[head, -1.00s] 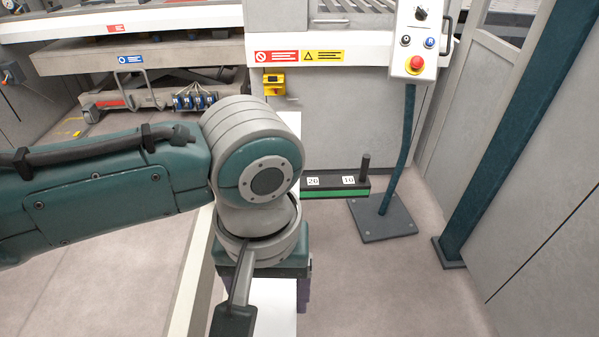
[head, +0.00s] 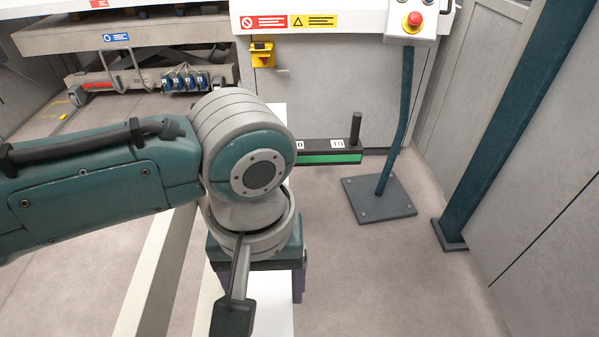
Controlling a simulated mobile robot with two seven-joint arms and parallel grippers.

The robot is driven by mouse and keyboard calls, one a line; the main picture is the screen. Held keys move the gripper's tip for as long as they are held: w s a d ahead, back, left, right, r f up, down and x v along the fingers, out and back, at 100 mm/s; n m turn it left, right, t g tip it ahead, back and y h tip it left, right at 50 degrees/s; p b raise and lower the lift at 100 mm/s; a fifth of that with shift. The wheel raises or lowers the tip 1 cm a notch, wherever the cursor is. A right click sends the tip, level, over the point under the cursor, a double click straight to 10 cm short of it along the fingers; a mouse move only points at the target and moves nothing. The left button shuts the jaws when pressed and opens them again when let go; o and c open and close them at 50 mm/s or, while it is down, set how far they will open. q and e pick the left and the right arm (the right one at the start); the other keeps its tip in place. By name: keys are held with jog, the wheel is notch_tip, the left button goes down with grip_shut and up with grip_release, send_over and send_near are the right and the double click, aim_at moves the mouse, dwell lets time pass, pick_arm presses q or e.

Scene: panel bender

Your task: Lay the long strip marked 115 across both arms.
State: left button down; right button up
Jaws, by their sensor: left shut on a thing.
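My left gripper (head: 298,284) hangs below its wrist, pointing down, mostly hidden by my arm. Its dark purple finger shows beside a long white strip (head: 272,316), and it is shut on this strip. The strip runs away from me under the wrist, and its far part (head: 280,112) shows behind my wrist. No 115 mark is visible. One dark support arm with a green edge (head: 325,157) shows beyond and right of the gripper, with a 10 label, a partly covered label and an upright peg (head: 355,130). A second arm cannot be made out. My right gripper is not in view.
A control pedestal (head: 378,199) with a red button (head: 412,20) stands right of the support arm. A teal post (head: 500,125) and grey cabinet wall close the right side. A pale beam (head: 160,262) runs left of the strip. Floor at lower right is clear.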

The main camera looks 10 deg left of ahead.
aim_at(268, 299)
pick_arm(q)
notch_tip(268, 299, down, 5)
jog(key=b, duration=0.5)
jog(key=shift+f, duration=0.15)
jog(key=shift+f+b, duration=0.5)
jog(key=shift+f, duration=0.45)
jog(key=shift+f, duration=0.45)
jog(key=shift+w+d+b, duration=0.25)
jog(key=shift+d+b, duration=0.15)
jog(key=shift+d, duration=0.45)
jog(key=shift+w+d+b, duration=0.25)
jog(key=shift+d+b, duration=0.1)
jog(key=shift+d, duration=0.5)
jog(key=shift+w+d+b, duration=0.25)
jog(key=shift+d+b, duration=0.15)
jog(key=shift+d, duration=0.45)
dwell(1.3)
grip_release()
dwell(0.4)
notch_tip(268, 299, up, 10)
jog(key=p, duration=0.4)
jog(key=shift+r, duration=0.1)
